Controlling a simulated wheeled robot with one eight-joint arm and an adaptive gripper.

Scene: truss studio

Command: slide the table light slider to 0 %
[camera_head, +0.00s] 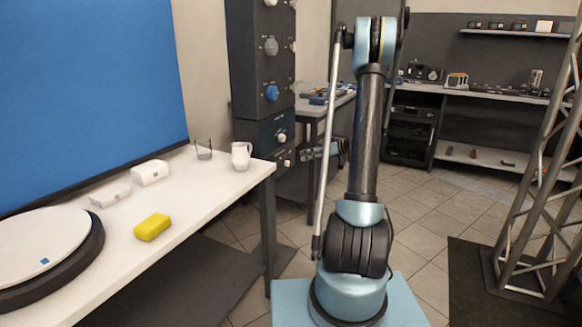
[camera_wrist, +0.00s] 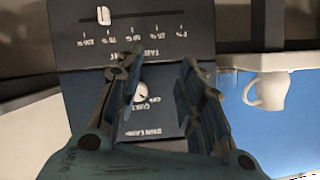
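In the wrist view, which looks upside down, a dark panel (camera_wrist: 165,35) bears a horizontal slot with a white slider knob (camera_wrist: 104,15). Upside-down percent marks run under the slot, from 100 % at left to 0 % at right. The knob stands near the left, between about the 100 and 75 marks. A partly hidden label under the marks seems to begin "TABLE". My gripper (camera_wrist: 160,63) is open and empty, its fingers apart, lower in the picture than the slider knob and not touching it.
A blue panel with a white round knob (camera_wrist: 140,94) shows between my fingers. A dark control column (camera_head: 262,75) rises behind the table.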

